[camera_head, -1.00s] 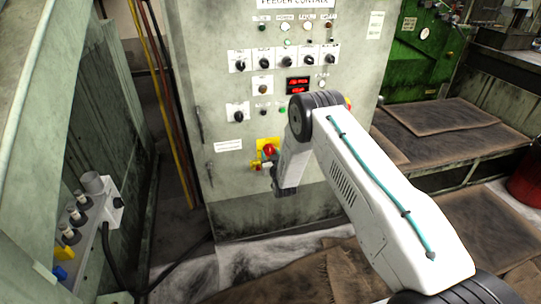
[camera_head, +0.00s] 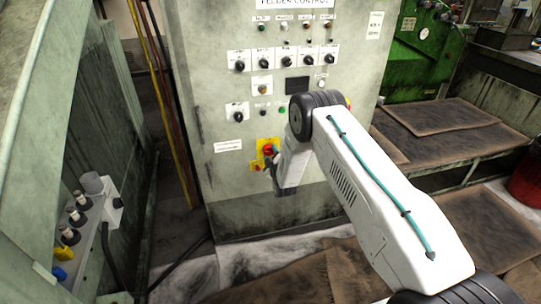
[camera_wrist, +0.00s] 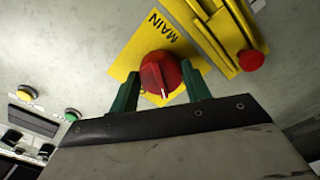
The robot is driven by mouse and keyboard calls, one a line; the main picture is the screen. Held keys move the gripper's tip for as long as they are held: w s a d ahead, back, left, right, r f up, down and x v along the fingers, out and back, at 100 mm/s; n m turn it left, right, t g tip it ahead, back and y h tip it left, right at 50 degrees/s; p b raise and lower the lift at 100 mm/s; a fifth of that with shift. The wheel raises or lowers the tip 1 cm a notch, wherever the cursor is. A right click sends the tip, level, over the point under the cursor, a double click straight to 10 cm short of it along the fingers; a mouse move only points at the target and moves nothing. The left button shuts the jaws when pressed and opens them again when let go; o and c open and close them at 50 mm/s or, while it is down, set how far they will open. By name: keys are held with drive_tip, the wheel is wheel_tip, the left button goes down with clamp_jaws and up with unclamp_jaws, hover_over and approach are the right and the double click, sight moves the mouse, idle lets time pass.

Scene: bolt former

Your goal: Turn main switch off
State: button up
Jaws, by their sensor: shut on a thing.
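The main switch is a red rotary knob (camera_wrist: 161,75) on a yellow plate (camera_wrist: 126,62) lettered MAIN, filling the middle of the wrist view. In the head view the red knob (camera_head: 268,149) shows low on the front of the grey control cabinet (camera_head: 215,180). My gripper (camera_wrist: 160,88) has its two green fingers on either side of the knob and is shut on it. The white mark on the knob points towards the gripper in the wrist view. In the head view my gripper (camera_head: 272,160) is partly hidden by my wrist.
A smaller red button (camera_wrist: 250,60) on a yellow mount stands beside the main switch. Several black selector knobs, lamps and a dark display (camera_head: 297,85) sit higher on the cabinet. A grey machine panel (camera_head: 80,130) stands at the left.

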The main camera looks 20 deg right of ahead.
drive_tip(key=n, duration=0.7)
drive_tip(key=shift+r, duration=0.1)
idle(0.6)
drive_tip(key=o, duration=1)
drive_tip(key=shift+c, duration=0.2)
drive_tip(key=shift+s, duration=0.15)
drive_tip(key=s, duration=0.7)
drive_tip(key=shift+s, duration=0.3)
